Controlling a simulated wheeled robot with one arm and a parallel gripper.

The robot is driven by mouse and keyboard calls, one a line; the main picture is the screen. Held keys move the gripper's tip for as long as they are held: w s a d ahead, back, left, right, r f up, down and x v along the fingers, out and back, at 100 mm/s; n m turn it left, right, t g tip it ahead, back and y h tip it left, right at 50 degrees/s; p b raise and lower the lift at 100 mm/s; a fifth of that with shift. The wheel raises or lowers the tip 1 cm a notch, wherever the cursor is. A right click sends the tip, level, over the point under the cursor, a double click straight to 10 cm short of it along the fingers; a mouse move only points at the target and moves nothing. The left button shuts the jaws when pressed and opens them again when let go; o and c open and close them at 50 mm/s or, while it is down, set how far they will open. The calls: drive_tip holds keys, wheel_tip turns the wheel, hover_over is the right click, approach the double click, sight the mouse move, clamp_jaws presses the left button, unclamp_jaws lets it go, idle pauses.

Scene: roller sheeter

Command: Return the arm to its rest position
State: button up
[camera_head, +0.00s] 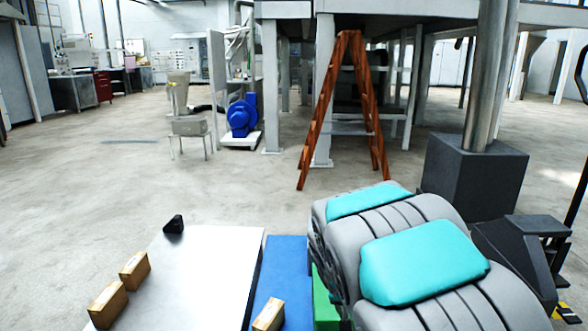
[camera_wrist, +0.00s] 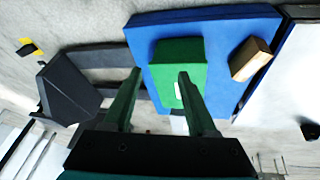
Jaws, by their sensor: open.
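My gripper (camera_wrist: 160,73) shows in the wrist view with its two dark green fingers apart and nothing held between them. A green block (camera_wrist: 182,52) on a blue board (camera_wrist: 225,28) lies beyond the fingertips, and the right finger overlaps it in the picture. I cannot tell how far the tips are from it. In the head view my grey arm with teal pads fills the lower right and hides my gripper. Part of the green block (camera_head: 322,302) shows beside the arm, with the blue board (camera_head: 283,262) to its left.
A wooden block (camera_head: 268,315) lies on the blue board. A pale metal tabletop (camera_head: 205,265) with two more wooden blocks (camera_head: 134,271) (camera_head: 107,304) and a black wedge (camera_head: 174,224) is left of it. An orange stepladder (camera_head: 345,110) stands behind my arm. Open floor lies left.

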drive_tip(key=s+r+n+g+y, duration=0.1)
drive_tip(key=s+r, duration=0.3)
drive_tip(key=s, duration=1.3)
drive_tip(key=s+r+n+g+y, duration=0.1)
drive_tip(key=s+r+n+g, duration=0.1)
drive_tip(key=s, duration=1.6)
drive_tip(key=shift+s+d+r+g+y, duration=0.35)
drive_tip(key=shift+r+g, duration=0.5)
drive_tip(key=shift+g, duration=0.35)
drive_tip(key=shift+c, duration=0.6)
drive_tip(key=shift+w+a, duration=0.1)
drive_tip(key=shift+a, duration=0.05)
